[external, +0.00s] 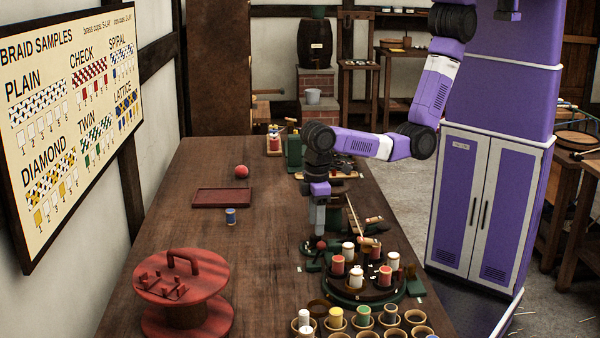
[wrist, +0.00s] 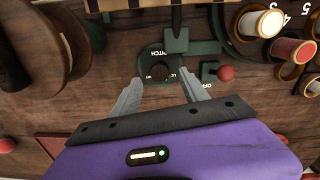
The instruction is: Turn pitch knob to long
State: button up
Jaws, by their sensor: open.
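The pitch knob (wrist: 160,72) is a small dark round knob on a green plate (wrist: 146,66) with white lettering, in the upper middle of the wrist view. In the external view my gripper (external: 319,232) points down over the table beside the braiding machine, and I cannot make out the knob there.
A red ball-ended lever (wrist: 226,73) by an "OFF" label stands just right of the knob. The round green carrier table (external: 345,296) with several bobbins is close by.

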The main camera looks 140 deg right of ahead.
jog(key=shift+r, duration=2.05)
